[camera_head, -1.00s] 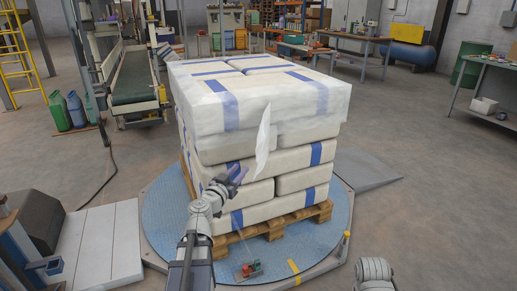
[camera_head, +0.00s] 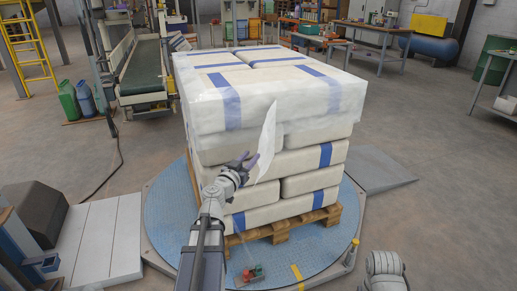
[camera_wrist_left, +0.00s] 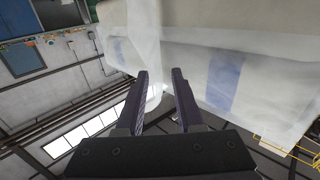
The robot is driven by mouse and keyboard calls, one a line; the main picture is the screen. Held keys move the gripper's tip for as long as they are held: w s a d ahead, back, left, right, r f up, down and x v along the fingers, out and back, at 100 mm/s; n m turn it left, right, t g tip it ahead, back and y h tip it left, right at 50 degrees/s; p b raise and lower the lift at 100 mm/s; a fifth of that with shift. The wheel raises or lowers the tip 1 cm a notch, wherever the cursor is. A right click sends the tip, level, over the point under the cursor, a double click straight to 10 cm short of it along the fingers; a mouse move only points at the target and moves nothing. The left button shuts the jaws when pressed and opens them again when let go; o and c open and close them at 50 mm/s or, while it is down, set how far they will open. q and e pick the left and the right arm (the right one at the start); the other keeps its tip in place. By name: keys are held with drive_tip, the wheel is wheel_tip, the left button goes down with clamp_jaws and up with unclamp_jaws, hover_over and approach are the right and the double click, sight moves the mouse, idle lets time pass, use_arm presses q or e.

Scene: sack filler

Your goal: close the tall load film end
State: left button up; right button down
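The tall load (camera_head: 285,160) is a stack of white sacks with blue bands on a wooden pallet (camera_head: 285,228). Clear film wraps its upper layers. The film end (camera_head: 267,142) hangs loose as a pale, narrow flap at the near corner. My left gripper (camera_head: 245,163) is just left of the flap's lower part. In the left wrist view my left gripper (camera_wrist_left: 160,78) has its two dark fingers apart. A pale film strip (camera_wrist_left: 152,60) shows beyond and between the fingertips; I cannot tell whether they touch it. My right gripper is out of view.
The pallet stands on a round blue turntable (camera_head: 170,222) with a grey ramp (camera_head: 378,170) at right. A small red and green item (camera_head: 252,273) lies on the turntable's near side. A yellow-topped post (camera_head: 354,245) stands at its right edge. A conveyor (camera_head: 143,70) stands behind left.

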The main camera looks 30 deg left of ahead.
sight(258, 148)
use_arm(q)
drive_tip(key=w, duration=0.6)
drive_tip(key=shift+w+a, duration=0.3)
drive_tip(key=shift+w, duration=0.1)
clamp_jaws()
idle(1.0)
